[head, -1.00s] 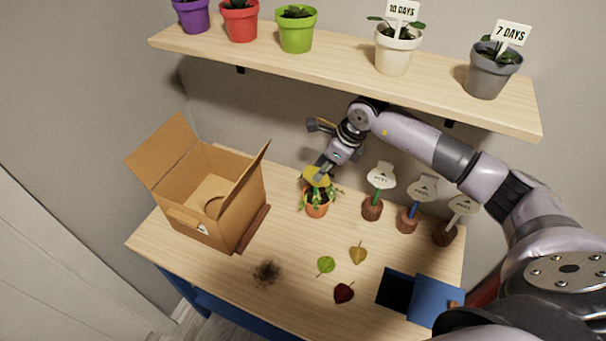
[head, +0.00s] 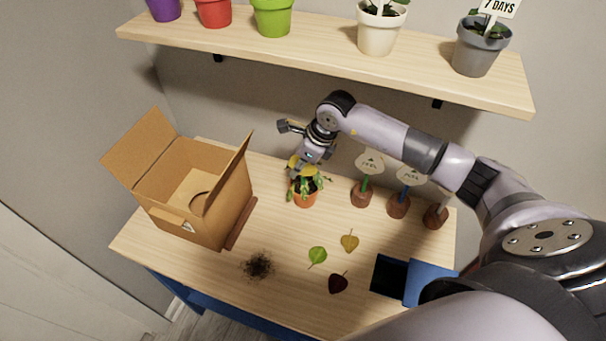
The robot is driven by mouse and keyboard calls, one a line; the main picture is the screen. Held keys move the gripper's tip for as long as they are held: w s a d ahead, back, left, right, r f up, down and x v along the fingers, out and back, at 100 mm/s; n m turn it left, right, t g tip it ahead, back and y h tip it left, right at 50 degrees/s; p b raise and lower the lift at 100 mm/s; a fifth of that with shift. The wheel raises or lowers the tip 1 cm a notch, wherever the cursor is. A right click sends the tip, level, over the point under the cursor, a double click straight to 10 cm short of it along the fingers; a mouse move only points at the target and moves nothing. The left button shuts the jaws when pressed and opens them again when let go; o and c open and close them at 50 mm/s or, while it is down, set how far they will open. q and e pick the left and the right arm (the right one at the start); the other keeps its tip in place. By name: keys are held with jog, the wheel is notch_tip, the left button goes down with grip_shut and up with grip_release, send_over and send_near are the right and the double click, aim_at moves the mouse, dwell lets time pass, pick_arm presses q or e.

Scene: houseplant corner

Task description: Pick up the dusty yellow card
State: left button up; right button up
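A yellow card (head: 293,162) shows at the top of the leafy plant in an orange pot (head: 305,199), near the back of the table. Only part of the card shows; whether dust lies on it is too small to tell. My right gripper (head: 301,164) points down at the card from above and behind the plant, and its fingertips overlap the card in the picture. Whether the fingers are closed on the card cannot be made out. My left gripper is not in view.
An open cardboard box (head: 190,195) stands at left. Several labelled stakes in brown bases, such as one with a green stem (head: 362,193), stand to the right. Loose leaves (head: 317,256), spilled soil (head: 258,266) and a blue case (head: 425,283) lie in front. A shelf (head: 330,55) with pots hangs above.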

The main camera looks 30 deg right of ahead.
jog(key=shift+c, duration=0.7)
jog(key=shift+w+f, duration=0.1)
jog(key=shift+w, duration=0.05)
grip_shut()
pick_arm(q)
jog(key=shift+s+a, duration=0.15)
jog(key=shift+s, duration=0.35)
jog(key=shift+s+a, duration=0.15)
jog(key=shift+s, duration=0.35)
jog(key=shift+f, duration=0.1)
